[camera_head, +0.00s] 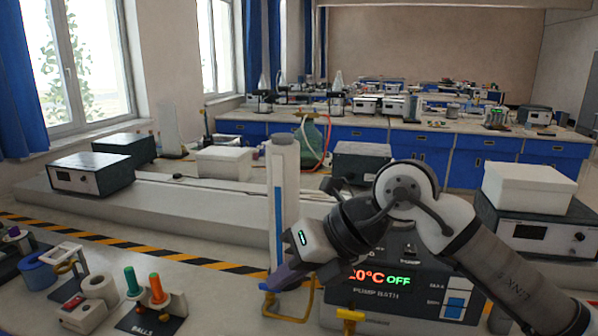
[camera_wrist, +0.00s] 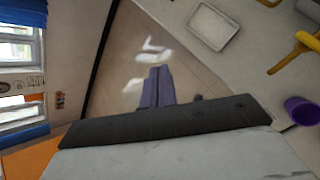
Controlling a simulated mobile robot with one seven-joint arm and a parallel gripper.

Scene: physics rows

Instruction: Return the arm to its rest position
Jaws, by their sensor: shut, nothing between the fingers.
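My arm is bent over the front bench, with its elbow raised in front of the pump bath. My gripper (camera_head: 274,284) points down and to the left in the head view, beside the foot of the tall white column. In the wrist view my gripper's purple fingers (camera_wrist: 157,72) lie together, with nothing between them. The floor shows beyond the fingertips in that view. I cannot tell from these frames whether the fingertips touch anything.
The pump bath (camera_head: 436,276) stands behind my forearm, showing 20°C OFF. The white column (camera_head: 284,172) with a blue stripe is close to my gripper. A balls stand (camera_head: 146,321) is at left. The wrist view shows a white tray (camera_wrist: 213,27) and a purple cup (camera_wrist: 302,111).

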